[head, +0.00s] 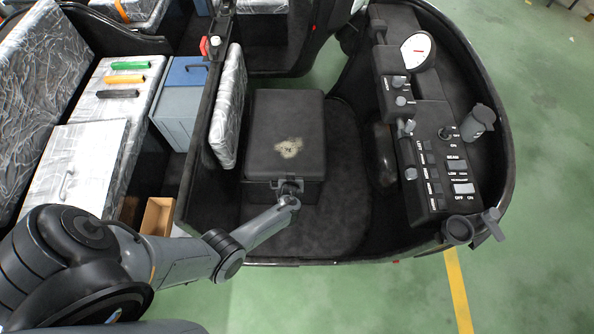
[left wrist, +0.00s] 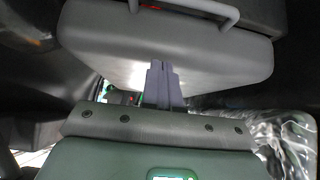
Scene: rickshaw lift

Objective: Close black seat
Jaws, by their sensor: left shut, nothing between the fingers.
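The black seat (head: 287,135) is in the middle of the head view, with a worn pale patch on its top. Its lid lies over the box below it; I cannot tell whether a small gap remains. My left gripper (head: 289,184) is at the seat's near edge, toward its right side. In the left wrist view, the left gripper's fingers (left wrist: 163,84) are together and empty, close to a grey panel (left wrist: 165,45) with a bar handle. I cannot tell whether they touch it. My right gripper is in neither view.
A plastic-wrapped backrest (head: 228,105) stands left of the seat. The control console (head: 428,150) is to the right, with dark floor (head: 345,190) between. A grey-blue box (head: 180,105), a cardboard box (head: 158,216) and wrapped rear seats are at the left.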

